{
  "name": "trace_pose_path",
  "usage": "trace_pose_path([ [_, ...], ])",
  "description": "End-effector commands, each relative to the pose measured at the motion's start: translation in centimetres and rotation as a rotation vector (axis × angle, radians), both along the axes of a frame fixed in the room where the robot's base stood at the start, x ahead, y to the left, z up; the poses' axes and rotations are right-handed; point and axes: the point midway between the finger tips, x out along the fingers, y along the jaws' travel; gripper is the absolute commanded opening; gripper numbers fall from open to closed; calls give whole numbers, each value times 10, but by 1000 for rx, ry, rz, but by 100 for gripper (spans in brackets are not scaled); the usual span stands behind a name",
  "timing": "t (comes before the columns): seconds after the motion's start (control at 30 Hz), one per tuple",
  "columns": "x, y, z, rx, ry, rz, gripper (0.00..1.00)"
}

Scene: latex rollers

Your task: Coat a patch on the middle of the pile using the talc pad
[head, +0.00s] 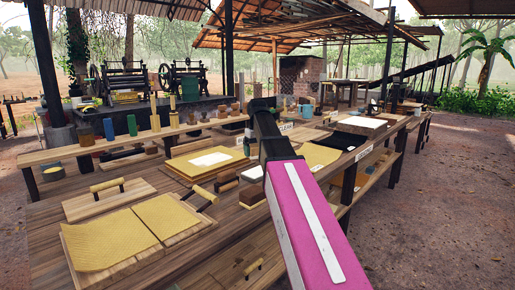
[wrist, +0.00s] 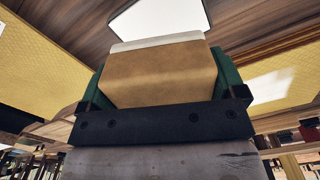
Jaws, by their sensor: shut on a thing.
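In the wrist view my gripper (wrist: 164,84) is shut on the talc pad (wrist: 158,68), a tan block with a white face at its far end. The green fingers grip its two sides. A rounded white panel (wrist: 160,18) lies beyond the pad on the wood; I cannot tell a gap or contact. In the head view a yellow sheet pile (head: 176,165) carries a white patch (head: 210,159) on its top. A yellow sheet with a whitish patch also shows at right in the wrist view (wrist: 298,72).
Yellow sheets (head: 105,242) lie on a board at the front left, near a wooden-handled board (head: 110,202). Another yellow pile (head: 318,156) lies right of my arm. Several coloured cylinders stand on the raised back shelf (head: 65,152). A small white-topped block (head: 252,173) stands beside my arm.

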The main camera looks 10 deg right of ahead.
Motion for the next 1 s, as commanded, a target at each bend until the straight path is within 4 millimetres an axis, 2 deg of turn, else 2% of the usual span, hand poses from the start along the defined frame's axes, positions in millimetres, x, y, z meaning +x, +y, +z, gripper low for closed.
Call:
trace_pose_path([
  [0.27,0,0,-14,0,0,0,67],
  [0.7,0,0,-54,0,1,-1,67],
  [1.0,0,0,-59,0,-1,-1,67],
])
